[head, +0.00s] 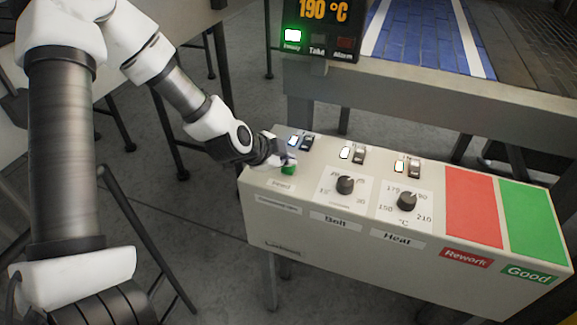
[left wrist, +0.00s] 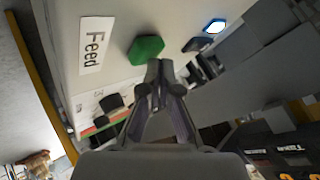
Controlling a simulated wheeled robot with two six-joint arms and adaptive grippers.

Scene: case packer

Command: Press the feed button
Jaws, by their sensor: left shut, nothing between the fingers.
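The green feed button (head: 289,169) is on the left end of the top of the beige control box, by a label reading Feed. In the left wrist view the green button (left wrist: 146,50) shows just beyond my fingertips, beside the Feed label (left wrist: 95,45). My left gripper (head: 284,158) is shut and empty, its tips at or just above the button. In the left wrist view the gripper (left wrist: 159,70) overlaps the button's lower edge; I cannot tell whether it touches. My right gripper is not in view.
The control box (head: 340,250) also carries a belt knob (head: 345,184), a heat knob (head: 407,201), several rocker switches with lights, a red Rework pad (head: 472,210) and a green Good pad (head: 535,222). A display (head: 323,25) reading 190 °C and a blue conveyor (head: 430,35) stand behind.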

